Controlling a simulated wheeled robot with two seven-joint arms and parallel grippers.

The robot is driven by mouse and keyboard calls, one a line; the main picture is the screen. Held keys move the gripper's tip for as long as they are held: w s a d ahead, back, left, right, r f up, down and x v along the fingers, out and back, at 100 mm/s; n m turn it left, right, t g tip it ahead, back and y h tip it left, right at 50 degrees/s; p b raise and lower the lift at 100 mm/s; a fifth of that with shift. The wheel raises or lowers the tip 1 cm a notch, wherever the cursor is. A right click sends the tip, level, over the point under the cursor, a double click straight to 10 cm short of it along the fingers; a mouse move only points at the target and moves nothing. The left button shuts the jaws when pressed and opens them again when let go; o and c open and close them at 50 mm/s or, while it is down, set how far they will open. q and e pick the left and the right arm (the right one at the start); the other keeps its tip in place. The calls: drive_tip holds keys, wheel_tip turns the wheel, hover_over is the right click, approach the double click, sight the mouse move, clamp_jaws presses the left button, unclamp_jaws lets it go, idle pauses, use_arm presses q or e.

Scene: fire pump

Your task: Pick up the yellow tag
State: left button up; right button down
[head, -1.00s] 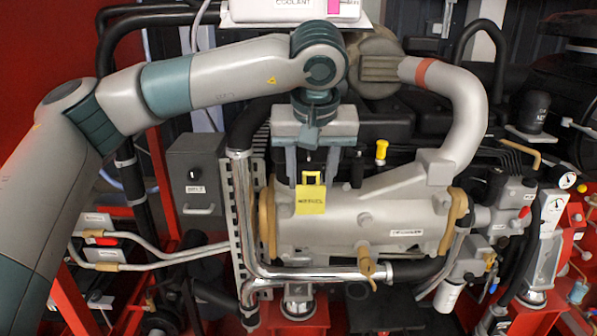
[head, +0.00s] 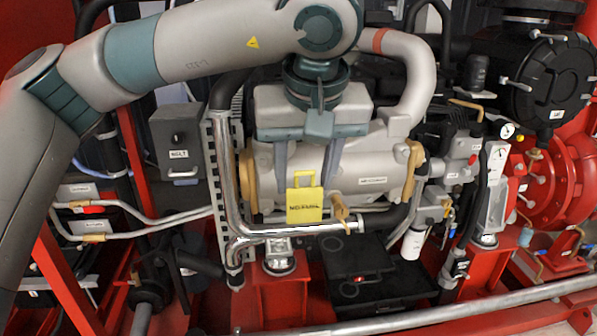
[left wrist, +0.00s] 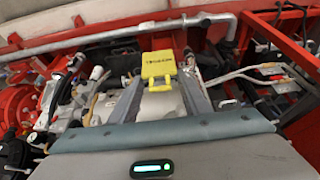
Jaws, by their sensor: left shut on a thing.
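The yellow tag (head: 304,206), a flat plate with a loop handle on top and dark lettering, is at the tips of my left gripper (head: 305,188). The gripper's two grey fingers point down, one on each side of the tag's handle, and are shut on it. In the left wrist view the tag (left wrist: 170,72) shows between the finger ends. In the head view it stands in front of the grey cylindrical housing (head: 375,182); the gap between them is hard to judge. My right gripper is not in view.
A brass valve handle (head: 340,210) is just right of the tag. A bright metal pipe (head: 290,229) runs below it. A grey box (head: 177,140) is at the left, and a red pump casing (head: 565,180) at the right.

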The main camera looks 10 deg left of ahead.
use_arm(q)
drive_tip(key=shift+s, duration=0.15)
drive_tip(key=shift+f, duration=0.1)
idle(0.4)
drive_tip(key=w+a+f+m, duration=0.1)
drive_tip(key=a+f, duration=0.4)
drive_tip(key=f, duration=0.3)
drive_tip(key=w+a+f+m, duration=0.1)
drive_tip(key=a+f, duration=0.4)
drive_tip(key=f, duration=0.4)
drive_tip(key=w+a+f+h, duration=0.1)
drive_tip(key=a+f, duration=0.5)
drive_tip(key=f, duration=0.3)
drive_tip(key=shift+m, duration=0.4)
